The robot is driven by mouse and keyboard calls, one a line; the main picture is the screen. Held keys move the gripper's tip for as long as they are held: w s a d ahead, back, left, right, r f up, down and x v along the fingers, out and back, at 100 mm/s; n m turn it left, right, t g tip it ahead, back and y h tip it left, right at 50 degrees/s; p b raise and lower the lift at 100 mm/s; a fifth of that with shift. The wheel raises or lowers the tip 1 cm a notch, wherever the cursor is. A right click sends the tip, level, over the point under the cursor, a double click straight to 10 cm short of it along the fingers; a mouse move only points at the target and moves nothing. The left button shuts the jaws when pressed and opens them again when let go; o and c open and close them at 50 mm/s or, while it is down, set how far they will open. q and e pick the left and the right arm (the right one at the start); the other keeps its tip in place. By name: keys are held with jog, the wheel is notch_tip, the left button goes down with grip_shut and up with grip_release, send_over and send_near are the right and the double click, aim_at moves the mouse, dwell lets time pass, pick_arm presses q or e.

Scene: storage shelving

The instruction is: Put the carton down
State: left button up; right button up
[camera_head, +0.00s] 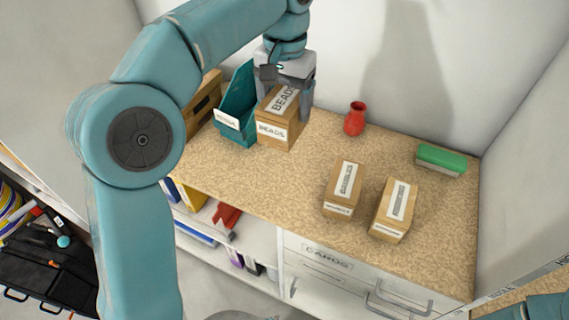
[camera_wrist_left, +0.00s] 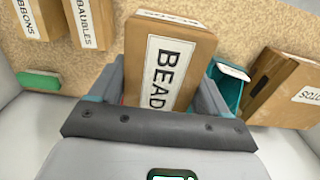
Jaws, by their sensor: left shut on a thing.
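The brown carton (camera_head: 278,133) has white labels reading BEADS on its top and front. It is at the back left of the speckled countertop (camera_head: 240,175), close beside a teal bin. My left gripper (camera_head: 286,88) comes down from above and is shut on the carton, one finger on each side. In the left wrist view the carton (camera_wrist_left: 165,65) sits between the fingers with its label facing the camera. I cannot tell whether its base touches the countertop. My right gripper is not in view.
A teal bin (camera_head: 237,108) stands just left of the carton. A red vase (camera_head: 355,119), two labelled cartons (camera_head: 343,188) (camera_head: 394,209) and a green-topped box (camera_head: 441,159) stand to the right. The middle of the countertop is clear. Open shelves and drawers lie below its front edge.

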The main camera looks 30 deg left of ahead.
pick_arm(q)
notch_tip(320, 180, down, 17)
jog(key=shift+r+b, duration=0.1)
jog(key=shift+b, duration=0.65)
jog(key=shift+s, duration=0.1)
jog(key=shift+f, duration=0.25)
jog(key=o, duration=1.1)
jog(key=shift+r, duration=0.2)
notch_tip(320, 180, up, 12)
jog(key=shift+r+p, duration=0.1)
jog(key=shift+p, duration=0.45)
